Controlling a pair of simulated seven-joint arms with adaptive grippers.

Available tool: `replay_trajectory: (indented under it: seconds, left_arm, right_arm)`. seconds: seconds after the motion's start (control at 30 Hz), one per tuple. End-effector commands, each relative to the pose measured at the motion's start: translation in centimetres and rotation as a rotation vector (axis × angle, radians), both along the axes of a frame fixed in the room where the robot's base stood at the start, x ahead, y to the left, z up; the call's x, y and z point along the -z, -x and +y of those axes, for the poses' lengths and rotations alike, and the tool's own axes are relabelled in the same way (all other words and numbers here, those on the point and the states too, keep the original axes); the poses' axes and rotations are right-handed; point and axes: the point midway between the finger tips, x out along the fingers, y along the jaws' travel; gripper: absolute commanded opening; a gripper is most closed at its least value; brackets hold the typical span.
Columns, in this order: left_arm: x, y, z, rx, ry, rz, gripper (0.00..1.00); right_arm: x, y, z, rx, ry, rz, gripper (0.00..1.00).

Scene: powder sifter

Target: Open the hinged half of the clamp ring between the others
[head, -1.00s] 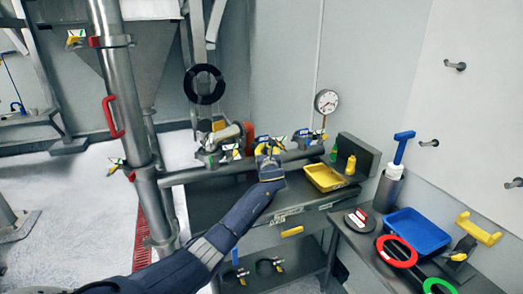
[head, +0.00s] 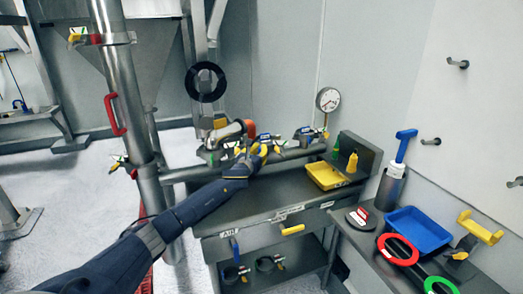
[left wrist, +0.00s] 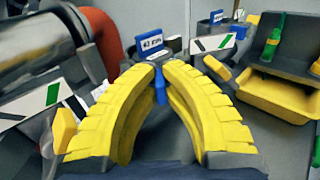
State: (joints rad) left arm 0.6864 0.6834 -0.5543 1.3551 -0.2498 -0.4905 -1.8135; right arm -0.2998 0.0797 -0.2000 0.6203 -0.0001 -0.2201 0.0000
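Several clamp rings sit in a row along the horizontal pipe, and the middle clamp ring (head: 264,138) has a blue tag. My left gripper (head: 260,151) reaches the middle clamp from the left. In the left wrist view, the yellow fingers of my left gripper (left wrist: 162,76) close to a narrow gap around a slim blue handle (left wrist: 160,88), below a blue label tag (left wrist: 149,45). The left clamp ring (head: 212,153) and right clamp ring (head: 304,134) stand on either side. The fingers hide much of the middle ring; its hinge state is unclear. My right gripper is not in view.
A yellow tray (head: 326,177) and a yellow bottle (head: 352,163) stand right of the clamps. A gauge (head: 328,99) rises behind. A blue tray (head: 420,232) and red ring (head: 397,250) lie on the right table. A vertical pipe (head: 125,90) stands left.

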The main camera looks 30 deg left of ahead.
Motion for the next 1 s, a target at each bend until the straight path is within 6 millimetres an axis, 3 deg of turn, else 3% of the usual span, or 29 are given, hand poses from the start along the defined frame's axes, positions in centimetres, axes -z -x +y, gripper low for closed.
replay_trajectory:
  seconds: [0.53,0.57,0.73,1.0]
  left_arm:
    - [-0.24,0.09,0.46,0.013,-0.002,-0.003,0.0]
    - [-0.25,0.09,0.46,0.013,-0.002,-0.003,0.1]
    - [-0.17,0.09,0.31,0.015,-0.001,-0.002,0.3]
    - [-0.07,0.14,0.19,0.017,-0.001,-0.001,0.32]
  right_arm:
    - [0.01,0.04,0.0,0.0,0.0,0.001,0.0]
    - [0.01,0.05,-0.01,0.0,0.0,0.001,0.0]
    - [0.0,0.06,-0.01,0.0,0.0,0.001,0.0]
    - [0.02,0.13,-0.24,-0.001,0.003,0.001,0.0]
